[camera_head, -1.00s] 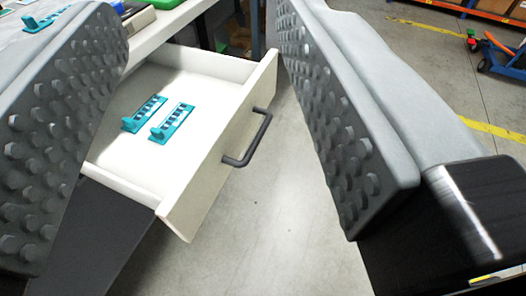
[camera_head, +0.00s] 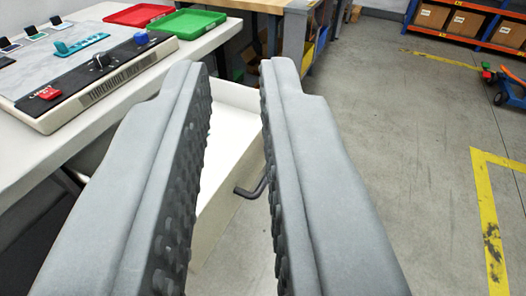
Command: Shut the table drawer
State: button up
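The white table drawer (camera_head: 226,150) stands pulled out from under the white table (camera_head: 60,165). My gripper (camera_head: 233,75) is in front of it in the view, with its two studded grey fingers apart and nothing seen between them but the drawer behind. The dark bar handle (camera_head: 252,190) on the drawer front shows between the fingers, partly hidden by the right finger. Whether a finger touches the drawer cannot be told. The left finger hides much of the drawer, and its contents are out of sight.
On the table are a control panel (camera_head: 95,85) with a red button and knobs, a red tray (camera_head: 138,14) and a green tray (camera_head: 188,23). A wooden bench (camera_head: 260,5) stands behind. Shelves with boxes (camera_head: 470,25) are at the back right.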

jog(key=w+d+f+g, duration=0.1)
jog(key=w+d+f, duration=0.1)
jog(key=w, duration=0.3)
jog(key=w+d+f+m+g, duration=0.1)
jog(key=w+d+f+g, duration=0.1)
jog(key=w, duration=0.3)
jog(key=w+d+f+m+g, duration=0.1)
jog(key=w+d+f+g, duration=0.1)
jog(key=w+f, duration=0.2)
jog(key=shift+w+f+h, duration=0.1)
jog(key=shift+w+h, duration=0.2)
jog(key=shift+w, duration=0.2)
grip_shut()
jog(key=w+d+f+m+g+y, duration=0.1)
jog(key=w+d+f+g+y, duration=0.15)
jog(key=w+d+f, duration=0.35)
jog(key=w+d+f+m+g+y, duration=0.1)
jog(key=w+d+f+m+g, duration=0.2)
jog(key=w+f, duration=0.55)
jog(key=w+a+f+n, duration=0.1)
jog(key=w+a+f, duration=0.3)
jog(key=w+f, duration=0.3)
jog(key=shift+a+f, duration=0.2)
jog(key=shift+f, duration=0.25)
send_over(216, 109)
jog(key=shift+w+a, duration=0.1)
